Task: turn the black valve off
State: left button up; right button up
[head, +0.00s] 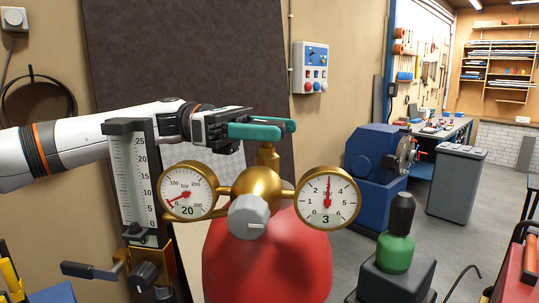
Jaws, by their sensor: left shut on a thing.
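My left gripper (276,128) reaches in from the left with teal fingers. It is shut on the valve at the top of the brass stem (267,157) above the red cylinder (270,262). The fingers hide the held part, so its colour and turn angle cannot be told. A black knob (146,275) sits at the foot of the scaled flow tube (128,180), apart from the gripper. A grey knob (249,217) sits between the left gauge (187,191), marked 20, and the right gauge (326,197), marked 3. My right gripper is not in view.
A dark lever (90,271) sticks out left of the flow tube. A green bottle with a black top (396,247) stands on a dark box at right. A blue machine (371,166) and grey bin (456,182) stand behind. Grey floor lies clear between them.

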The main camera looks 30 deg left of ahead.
pick_arm(q)
jog(key=m+g, duration=0.1)
jog(key=g, duration=0.1)
jog(key=shift+w+f+m+g, duration=0.1)
jog(key=shift+f+m+g, duration=0.05)
jog(key=shift+m+g, duration=0.25)
jog(key=m+g, duration=0.2)
jog(key=g, duration=0.1)
jog(key=shift+y, duration=0.3)
jog(key=m+g+y, duration=0.1)
jog(key=m+g, duration=0.1)
jog(key=g, duration=0.1)
jog(key=shift+r, duration=0.2)
jog(key=shift+s+m+g+y+p, duration=0.2)
jog(key=shift+m+g+y+p, duration=0.15)
jog(key=shift+m+g+y, duration=1.05)
jog(key=shift+g, duration=0.4)
jog(key=o, duration=1)
